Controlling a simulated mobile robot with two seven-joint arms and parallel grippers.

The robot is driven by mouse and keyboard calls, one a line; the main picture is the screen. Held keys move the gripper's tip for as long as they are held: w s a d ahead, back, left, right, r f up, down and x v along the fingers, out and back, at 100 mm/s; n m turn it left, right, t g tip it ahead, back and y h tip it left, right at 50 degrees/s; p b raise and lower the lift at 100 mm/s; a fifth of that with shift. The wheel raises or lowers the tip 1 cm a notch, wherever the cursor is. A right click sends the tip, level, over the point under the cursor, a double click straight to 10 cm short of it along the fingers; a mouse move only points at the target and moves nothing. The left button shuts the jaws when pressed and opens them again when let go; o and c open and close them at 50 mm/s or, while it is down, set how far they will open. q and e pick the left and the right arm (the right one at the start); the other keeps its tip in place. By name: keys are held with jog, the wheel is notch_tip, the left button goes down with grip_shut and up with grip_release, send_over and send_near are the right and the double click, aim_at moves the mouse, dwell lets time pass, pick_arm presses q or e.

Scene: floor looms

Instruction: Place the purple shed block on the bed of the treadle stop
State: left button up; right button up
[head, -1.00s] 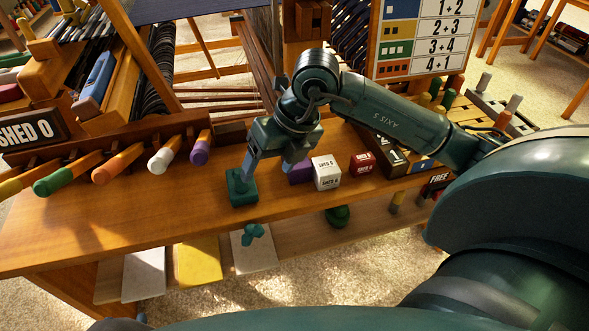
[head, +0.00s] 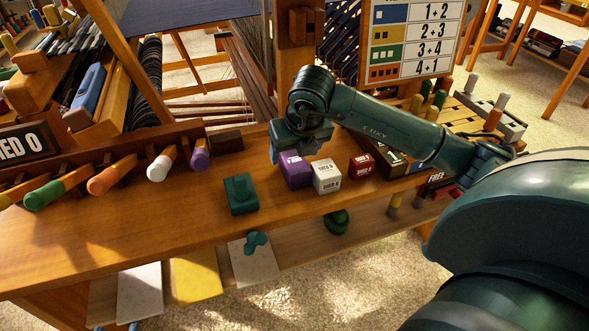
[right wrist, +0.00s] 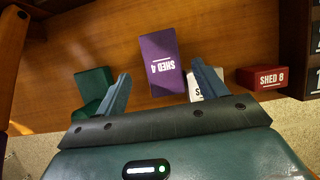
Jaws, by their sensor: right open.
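The purple shed block (head: 295,171) sits on the wooden bench, left of a white block. In the right wrist view the purple block (right wrist: 158,62) lies ahead, between the lines of the two fingers. My right gripper (head: 288,153) is open and empty, close above and behind the purple block in the head view. Its spread fingers also show in the right wrist view (right wrist: 160,70). A dark green stepped piece (head: 240,196), possibly the treadle stop, stands on the bench left of the block, with clear wood between. My left gripper is not in view.
A white block (head: 326,177) stands close to the purple one, and a red block (head: 361,166) is farther right. Coloured pegs (head: 110,177) stick out at left. Treadle boards (head: 196,277) lie below the bench's front edge. The bench front left is clear.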

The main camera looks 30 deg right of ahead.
aim_at(294, 161)
jog(key=b+x, duration=0.1)
jog(key=x, duration=0.4)
jog(key=shift+s+d+f, duration=0.1)
jog(key=shift+s, duration=0.1)
jog(key=shift+c, duration=0.3)
jog(key=c, duration=1.1)
